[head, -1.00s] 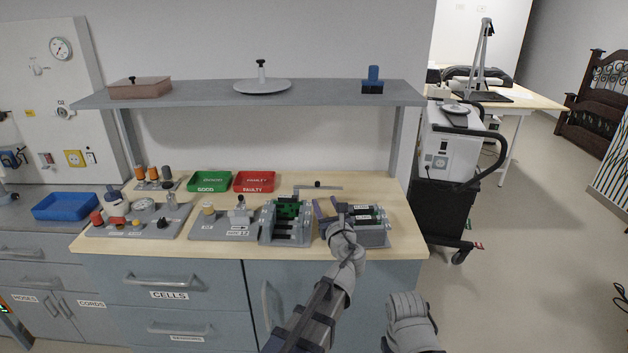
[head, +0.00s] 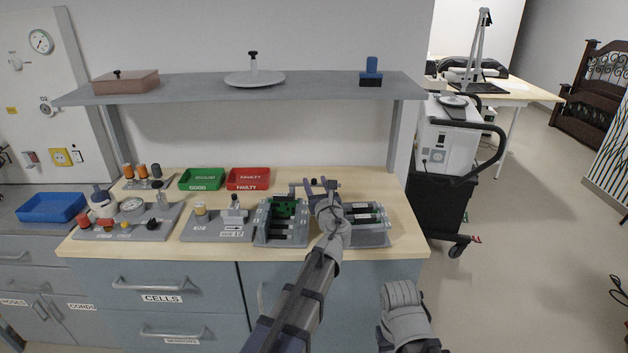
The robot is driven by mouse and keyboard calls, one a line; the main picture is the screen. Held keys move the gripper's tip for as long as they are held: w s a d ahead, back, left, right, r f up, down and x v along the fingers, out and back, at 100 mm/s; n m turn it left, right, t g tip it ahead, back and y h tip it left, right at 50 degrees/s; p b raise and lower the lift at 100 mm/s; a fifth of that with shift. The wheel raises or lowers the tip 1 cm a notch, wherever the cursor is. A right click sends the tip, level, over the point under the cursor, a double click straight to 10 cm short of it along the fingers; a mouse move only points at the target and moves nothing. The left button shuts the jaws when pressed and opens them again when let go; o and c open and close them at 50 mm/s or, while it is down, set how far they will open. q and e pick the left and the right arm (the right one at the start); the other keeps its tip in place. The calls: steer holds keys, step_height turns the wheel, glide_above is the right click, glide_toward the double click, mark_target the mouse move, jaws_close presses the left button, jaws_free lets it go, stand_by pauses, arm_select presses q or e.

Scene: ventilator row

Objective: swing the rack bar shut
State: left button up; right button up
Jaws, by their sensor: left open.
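The rack bar (head: 297,185) is a thin grey bar with a dark knob (head: 313,181), at the back of the worktop behind the two slotted racks. The left rack (head: 283,222) holds a green board; the right rack (head: 368,226) has dark slots. My left gripper (head: 322,187) is open, with its fingers pointing away at the bar, one finger close beside the knob. I cannot tell whether it touches. My left wrist and forearm cover the gap between the racks and part of the bar.
A green tray (head: 202,180) and a red tray (head: 248,179) stand left of the bar. Grey fixture plates (head: 215,228) with small parts fill the left of the worktop. A shelf (head: 310,89) hangs above the back. The worktop right of the bar is clear.

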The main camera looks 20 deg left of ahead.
arm_select(q)
steer(key=shift+x, duration=1.25)
jaws_close()
stand_by(0.4)
